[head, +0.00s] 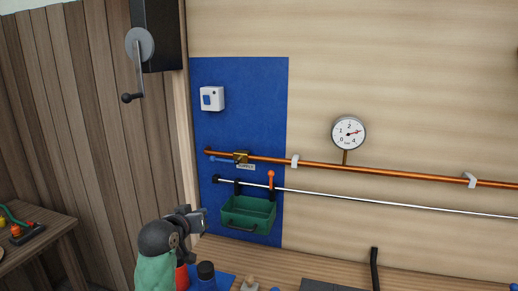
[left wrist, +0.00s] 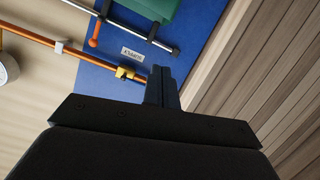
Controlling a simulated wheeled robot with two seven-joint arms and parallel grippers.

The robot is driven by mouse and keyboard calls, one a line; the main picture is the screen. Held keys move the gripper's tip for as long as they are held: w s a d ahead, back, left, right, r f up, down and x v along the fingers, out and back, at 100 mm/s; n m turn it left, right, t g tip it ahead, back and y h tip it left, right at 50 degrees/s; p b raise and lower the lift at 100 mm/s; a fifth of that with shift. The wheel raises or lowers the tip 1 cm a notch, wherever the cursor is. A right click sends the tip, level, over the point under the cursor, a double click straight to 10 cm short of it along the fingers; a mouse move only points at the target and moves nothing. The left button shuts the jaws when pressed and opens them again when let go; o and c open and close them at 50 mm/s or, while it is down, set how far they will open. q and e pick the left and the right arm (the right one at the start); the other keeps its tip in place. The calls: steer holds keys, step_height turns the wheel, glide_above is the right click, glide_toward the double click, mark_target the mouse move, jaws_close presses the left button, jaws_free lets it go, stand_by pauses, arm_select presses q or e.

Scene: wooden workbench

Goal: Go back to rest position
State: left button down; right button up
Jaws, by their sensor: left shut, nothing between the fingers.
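My left gripper (head: 204,221) is at the lower left of the head view, in front of the blue panel and to the left of the green bin. In the left wrist view my left gripper (left wrist: 161,72) shows its two fingers together with nothing between them. My right gripper is not in either view.
A green bin (head: 247,214) hangs from a silver rail on the blue panel (head: 265,90). Above run a copper pipe (head: 390,173) with a brass valve (head: 241,157) and a gauge (head: 348,133). A crank (head: 139,65) is at upper left.

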arm_select(q)
steer(key=s+a+f+g+y, duration=0.1)
steer(key=s+f+g, duration=0.2)
steer(key=s+f, duration=0.65)
steer(key=s+a+f+g+y, duration=0.1)
steer(key=s+f+g, duration=0.1)
steer(key=s+f, duration=0.8)
steer(key=s+a+f+m+g+y, duration=0.1)
steer(key=s+f+g, duration=0.2)
steer(key=s+f, duration=0.65)
steer(key=s+a+f+m+g+y, duration=0.1)
steer(key=s+f+g, duration=0.35)
steer(key=s, duration=0.85)
steer(key=s+d+f, duration=0.2)
steer(key=f, duration=1.7)
steer(key=s+d+f, duration=0.1)
steer(key=s+f, duration=0.1)
steer(key=f, duration=1.7)
steer(key=shift+d+h, duration=0.35)
steer(key=shift+h, duration=0.05)
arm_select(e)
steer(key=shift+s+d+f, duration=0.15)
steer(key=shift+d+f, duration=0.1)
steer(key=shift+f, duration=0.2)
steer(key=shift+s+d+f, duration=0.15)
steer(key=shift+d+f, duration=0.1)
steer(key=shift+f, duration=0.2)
arm_select(q)
steer(key=shift+s+g, duration=0.1)
steer(key=shift+g, duration=0.15)
